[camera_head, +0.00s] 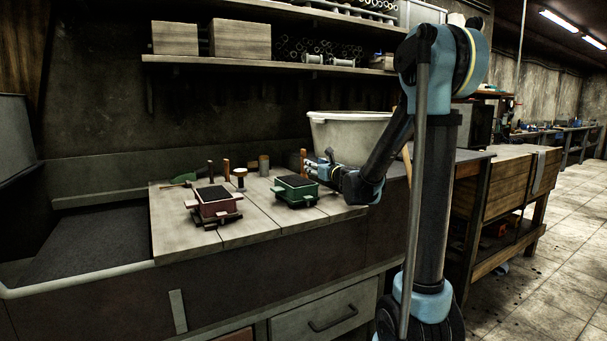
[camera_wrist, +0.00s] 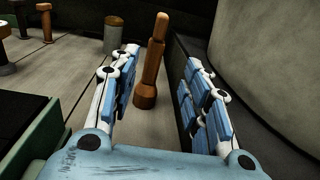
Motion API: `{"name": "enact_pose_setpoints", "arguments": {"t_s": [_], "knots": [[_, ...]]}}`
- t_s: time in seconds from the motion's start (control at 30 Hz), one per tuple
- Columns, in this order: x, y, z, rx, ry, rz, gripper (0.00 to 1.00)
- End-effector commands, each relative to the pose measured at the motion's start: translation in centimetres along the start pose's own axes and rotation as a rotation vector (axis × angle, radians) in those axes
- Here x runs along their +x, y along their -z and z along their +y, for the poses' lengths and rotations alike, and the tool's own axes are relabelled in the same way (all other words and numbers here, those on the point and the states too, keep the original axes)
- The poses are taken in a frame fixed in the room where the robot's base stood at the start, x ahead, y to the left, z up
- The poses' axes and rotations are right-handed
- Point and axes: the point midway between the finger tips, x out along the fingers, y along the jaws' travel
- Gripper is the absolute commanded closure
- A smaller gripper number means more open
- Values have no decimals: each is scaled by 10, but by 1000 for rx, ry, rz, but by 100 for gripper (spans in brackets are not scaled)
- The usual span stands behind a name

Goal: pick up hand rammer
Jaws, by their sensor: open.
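A brown wooden tool, which looks like the hand rammer (camera_wrist: 150,70), stands upright on the wooden board, with a wide foot and a narrower shaft. It also shows in the head view (camera_head: 303,161), just left of my gripper (camera_head: 316,167), its lower part hidden. In the wrist view my gripper (camera_wrist: 163,62) is open, with its two blue fingers on either side of the tool. The tool appears between and beyond the fingertips. I see no contact, and nothing is held.
A green moulding box (camera_head: 295,190) lies close below my gripper, and a red one (camera_head: 215,203) stands further left. A large white tub (camera_head: 348,138) is behind. A cylinder with a wooden top (camera_wrist: 113,36) and several small tools stand along the board's back.

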Motion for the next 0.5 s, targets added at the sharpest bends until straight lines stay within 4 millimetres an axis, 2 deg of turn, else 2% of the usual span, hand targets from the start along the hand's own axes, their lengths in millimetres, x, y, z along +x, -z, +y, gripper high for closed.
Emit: {"name": "enact_pose_setpoints", "arguments": {"t_s": [0.2,0.5], "knots": [[30,0,0,0,0,0,57],[43,0,1,0,0,0,57]]}}
